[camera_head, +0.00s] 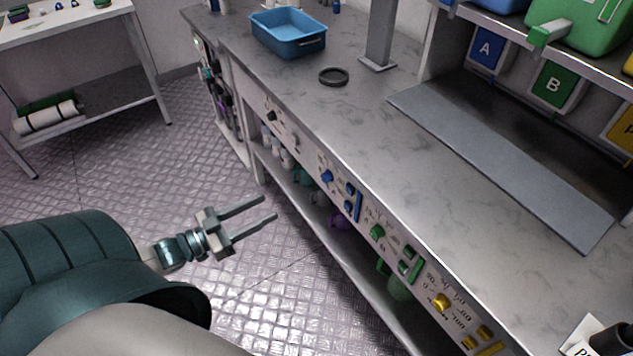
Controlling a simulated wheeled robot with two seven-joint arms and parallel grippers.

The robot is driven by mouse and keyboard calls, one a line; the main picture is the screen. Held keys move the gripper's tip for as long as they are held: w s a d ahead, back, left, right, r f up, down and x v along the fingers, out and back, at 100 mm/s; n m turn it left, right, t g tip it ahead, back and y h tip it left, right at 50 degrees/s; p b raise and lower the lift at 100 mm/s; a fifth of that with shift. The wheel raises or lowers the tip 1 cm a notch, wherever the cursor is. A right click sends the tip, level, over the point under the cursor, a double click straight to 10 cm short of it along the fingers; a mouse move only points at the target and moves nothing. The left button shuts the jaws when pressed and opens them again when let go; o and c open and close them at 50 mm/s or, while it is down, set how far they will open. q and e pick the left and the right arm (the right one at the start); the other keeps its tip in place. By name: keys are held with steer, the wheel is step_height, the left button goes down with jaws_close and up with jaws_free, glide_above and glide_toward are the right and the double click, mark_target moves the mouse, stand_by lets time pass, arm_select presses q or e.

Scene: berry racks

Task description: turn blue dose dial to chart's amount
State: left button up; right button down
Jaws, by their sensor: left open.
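The blue dose dial (327,177) is on the front panel of the counter, right of and above my left gripper (270,208) in the picture. My left gripper is open and empty, in front of the panel and apart from the dial. Its two fingers point toward the counter. The dial's scale marks are too small to read. No chart with readable amounts shows; a white card (579,334) at the bottom right is mostly cut off. My right gripper is not in view.
A green dial (377,231) and a yellow dial (442,301) sit further right on the panel. Blue buttons (351,189) are close beside the blue dial. A blue tray (289,43) and a dark ring (333,76) are on the counter. The floor left of the counter is clear.

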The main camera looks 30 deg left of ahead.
mark_target(323, 179)
arm_select(q)
steer(key=p+x, duration=0.1)
steer(key=x, duration=1.4)
steer(key=shift+w+d+r+p, duration=0.1)
steer(key=shift+w+d+p, duration=0.05)
steer(key=shift+w+p, duration=0.2)
steer(key=shift+x, duration=0.75)
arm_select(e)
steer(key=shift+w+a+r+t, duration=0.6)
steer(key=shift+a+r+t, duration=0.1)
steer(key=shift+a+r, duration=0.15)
arm_select(q)
steer(key=c, duration=1)
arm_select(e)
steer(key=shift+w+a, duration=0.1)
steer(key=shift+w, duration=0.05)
